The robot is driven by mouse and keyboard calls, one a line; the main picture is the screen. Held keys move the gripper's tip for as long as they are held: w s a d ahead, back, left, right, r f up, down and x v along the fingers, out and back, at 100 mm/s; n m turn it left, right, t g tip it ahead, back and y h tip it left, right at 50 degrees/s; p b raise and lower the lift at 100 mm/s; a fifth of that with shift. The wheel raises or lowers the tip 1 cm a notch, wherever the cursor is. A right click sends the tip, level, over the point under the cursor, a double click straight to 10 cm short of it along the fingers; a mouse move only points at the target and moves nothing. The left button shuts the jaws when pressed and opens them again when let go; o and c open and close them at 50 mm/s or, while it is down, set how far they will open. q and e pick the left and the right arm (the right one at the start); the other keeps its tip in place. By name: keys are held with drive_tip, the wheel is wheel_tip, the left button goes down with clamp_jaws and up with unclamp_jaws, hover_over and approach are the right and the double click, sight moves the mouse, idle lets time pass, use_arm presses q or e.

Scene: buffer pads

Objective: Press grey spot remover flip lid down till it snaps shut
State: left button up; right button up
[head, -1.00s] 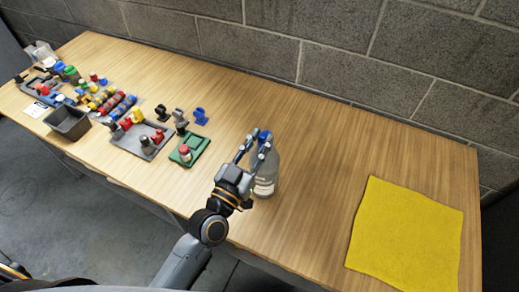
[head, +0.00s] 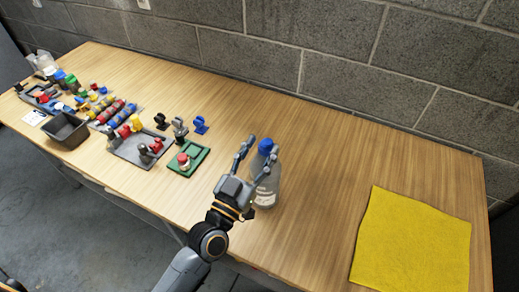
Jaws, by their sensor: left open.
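The spot remover bottle (head: 267,188) is grey and translucent with a pale label. It stands upright near the table's front edge, right of the middle of the head view. Its blue top (head: 266,145) shows between my fingers; I cannot tell whether the flip lid is up or down. My left gripper (head: 260,148) is open. Its fingers point up and away, one left of the bottle and one in front of its upper part. Contact with the bottle cannot be made out. My right gripper is not in view.
A yellow cloth (head: 415,242) lies on the wooden table (head: 320,160) at right. Left of the bottle are a green tray (head: 200,157) with a red-topped part, a grey tray (head: 128,152), a dark bin (head: 68,133) and several small parts. A block wall stands behind.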

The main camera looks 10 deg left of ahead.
use_arm(q)
drive_tip(key=v, duration=1.2)
